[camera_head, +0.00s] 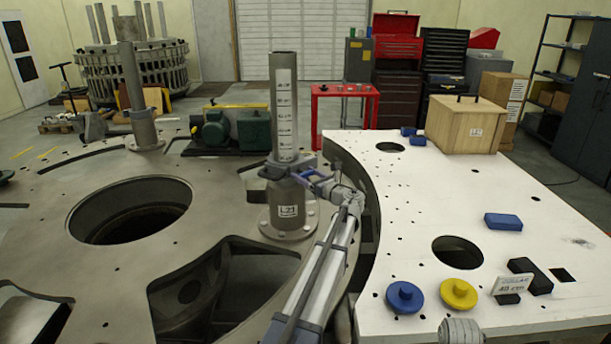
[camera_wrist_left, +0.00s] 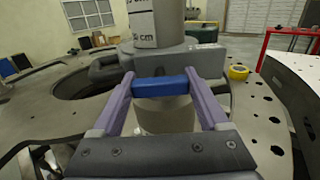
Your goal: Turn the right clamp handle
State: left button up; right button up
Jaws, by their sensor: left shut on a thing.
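A tall grey post (camera_head: 284,105) with measure labels stands on the turret plate (camera_head: 75,250), with a grey clamp around it at mid height. The clamp's grey body shows in the left wrist view (camera_wrist_left: 206,62), against the post (camera_wrist_left: 155,22). A short blue clamp handle (camera_wrist_left: 162,86) lies level across the front of it. My left gripper (camera_head: 316,181) is at the right side of the post. In the wrist view its two purple fingers (camera_wrist_left: 162,92) are shut on the ends of the blue handle. My right gripper is not in view.
A white table (camera_head: 395,215) on the right holds a blue knob (camera_head: 405,297), a yellow knob (camera_head: 458,293), a blue block (camera_head: 503,221) and a wooden box (camera_head: 465,125). The plate has large openings left of the post. A green motor unit (camera_head: 228,128) stands behind.

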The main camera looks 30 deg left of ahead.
pick_arm(q)
jog(key=c, duration=0.6)
jog(key=shift+o, duration=0.2)
jog(key=shift+n, duration=0.4)
jog(key=n, duration=0.8)
jog(key=shift+s+n, duration=0.1)
jog(key=shift+n, duration=0.2)
jog(key=n, duration=0.4)
jog(key=shift+f, duration=0.1)
jog(key=shift+n, duration=2.5)
